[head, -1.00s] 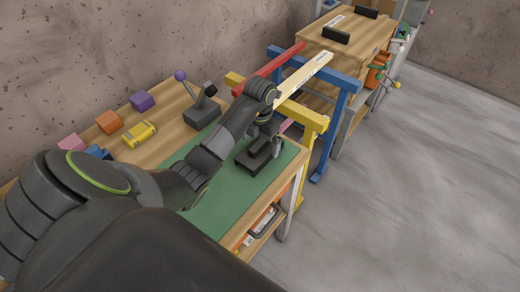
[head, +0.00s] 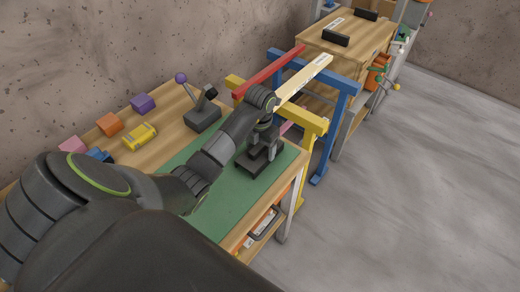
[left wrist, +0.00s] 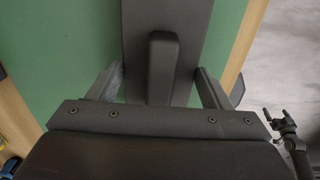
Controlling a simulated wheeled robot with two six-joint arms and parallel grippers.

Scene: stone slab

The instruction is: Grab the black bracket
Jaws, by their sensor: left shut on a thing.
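The black bracket (head: 251,165) is a dark flat plate with a raised block, at the right end of the green mat (head: 228,205) on the workbench. My left gripper (head: 262,150) is over it and shut on it. In the left wrist view the bracket (left wrist: 163,65) lies between the two fingers of my left gripper (left wrist: 160,88), with its raised block in the middle. I cannot tell whether the bracket touches the mat. My right gripper (left wrist: 276,114) shows small at the right edge of the left wrist view, its prongs apart and empty.
A joystick-like device (head: 201,118) with a purple knob stands behind the mat. Coloured blocks (head: 110,124) and a yellow part (head: 139,136) lie at the left. Yellow (head: 300,118) and blue (head: 340,80) trestles stand beyond the bench. The floor at right is clear.

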